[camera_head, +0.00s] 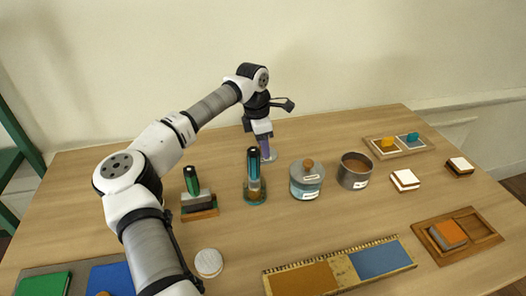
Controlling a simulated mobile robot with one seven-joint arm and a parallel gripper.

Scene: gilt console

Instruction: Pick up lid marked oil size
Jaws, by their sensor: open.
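A glass jar (307,189) stands right of the table's middle, with a grey lid (306,173) seated on top. The lid has a round brown knob and a small white label on its front; the writing is too small to read. A second label is on the jar's body. My gripper (264,140) points down at the back of the table, behind and left of the jar and apart from the lid.
An open metal pot (355,173) stands right of the jar. A dark-topped tube (254,172) stands left of it. Nearby are a green-handled block (193,187), a white disc (208,262), white-topped blocks (405,179), a wooden tray (477,249) and a long patterned board (338,266).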

